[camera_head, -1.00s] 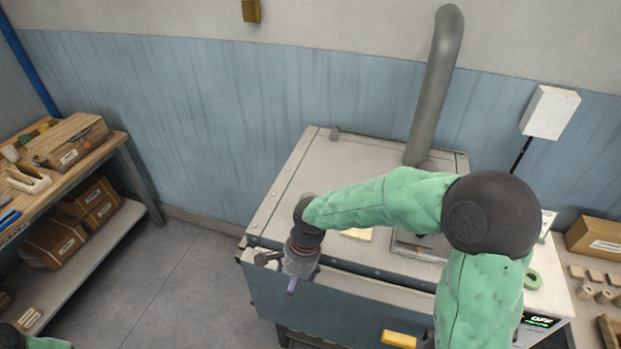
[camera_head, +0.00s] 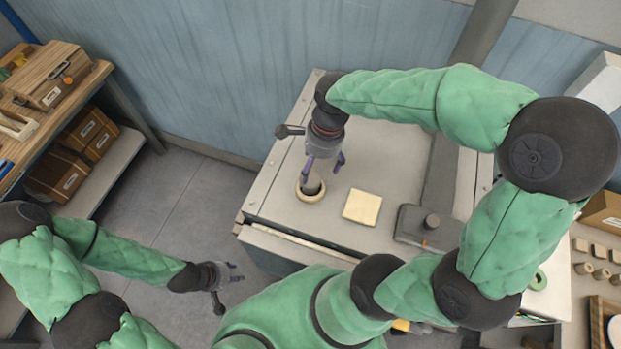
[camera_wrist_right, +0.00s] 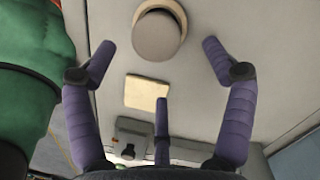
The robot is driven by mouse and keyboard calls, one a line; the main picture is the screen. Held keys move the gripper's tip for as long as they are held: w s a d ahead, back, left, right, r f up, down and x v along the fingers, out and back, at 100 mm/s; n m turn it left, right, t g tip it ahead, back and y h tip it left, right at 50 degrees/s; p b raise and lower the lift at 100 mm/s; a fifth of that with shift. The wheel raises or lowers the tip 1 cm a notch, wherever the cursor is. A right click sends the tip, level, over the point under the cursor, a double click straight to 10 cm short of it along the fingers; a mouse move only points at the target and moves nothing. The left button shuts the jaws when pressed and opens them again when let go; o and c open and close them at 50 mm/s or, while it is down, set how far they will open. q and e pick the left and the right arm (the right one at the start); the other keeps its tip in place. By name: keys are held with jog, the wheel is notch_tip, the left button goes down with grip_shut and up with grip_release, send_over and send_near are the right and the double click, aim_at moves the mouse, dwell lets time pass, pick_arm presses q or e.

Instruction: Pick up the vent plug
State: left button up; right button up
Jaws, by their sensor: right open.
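The vent plug (camera_head: 313,185) is a grey round plug with a pale ring around its base, on the dryer's flat grey top near the left edge. In the right wrist view the plug (camera_wrist_right: 158,32) shows as a round grey cap at the top, beyond the fingertips. My right gripper (camera_head: 325,160) points down just above the plug. Its purple fingers (camera_wrist_right: 165,60) are spread with nothing between them, and I cannot tell whether any touches the plug. My left gripper (camera_head: 236,272) is over the floor left of the dryer, its fingers apart and empty.
A cream square pad (camera_head: 362,207) lies right of the plug. A dark grey fitting (camera_head: 428,226) and a thick pipe (camera_head: 455,150) stand further right on the dryer top (camera_head: 385,150). A wooden workbench with boxes (camera_head: 45,85) is at the left.

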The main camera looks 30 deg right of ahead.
aim_at(311, 178)
jog(key=f, duration=0.1)
jog(key=a+f, duration=0.1)
jog(key=f, duration=0.3)
jog(key=shift+a+p, duration=0.35)
jog(key=shift+f, duration=0.65)
jog(key=shift+c, duration=0.3)
jog(key=c, duration=1.3)
